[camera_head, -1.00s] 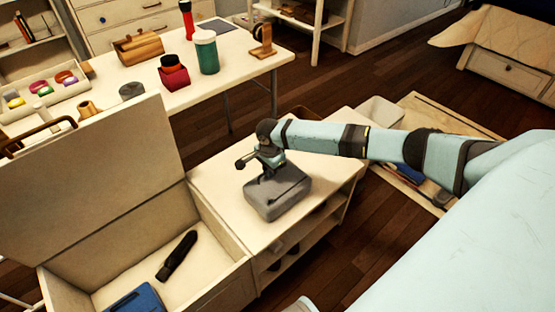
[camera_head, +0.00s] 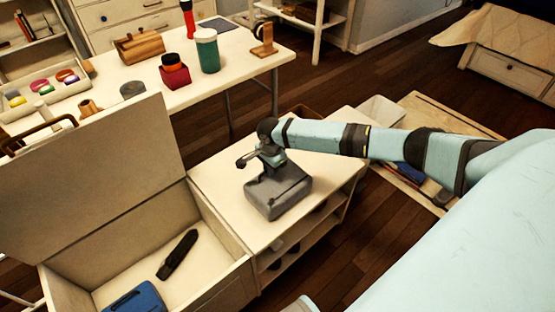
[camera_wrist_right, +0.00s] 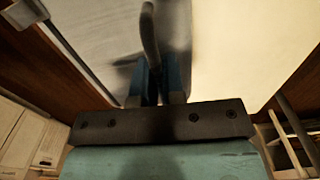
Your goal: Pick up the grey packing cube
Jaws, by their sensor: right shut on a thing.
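My right gripper (camera_head: 272,170) reaches down onto the cube's top from above. In the right wrist view, the gripper's fingers (camera_wrist_right: 160,75) are shut on the cube's dark handle (camera_wrist_right: 149,28), with the cube's grey top (camera_wrist_right: 95,35) behind. The cube appears to rest on the shelf unit; a small gap under it cannot be told. My left gripper is not in view.
The low shelf unit (camera_head: 230,185) has clear top around the cube. An open box (camera_head: 215,285) with a raised lid adjoins it on the left, holding a dark object (camera_head: 178,254) and a blue item (camera_head: 137,298). A cluttered table (camera_head: 235,75) stands behind.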

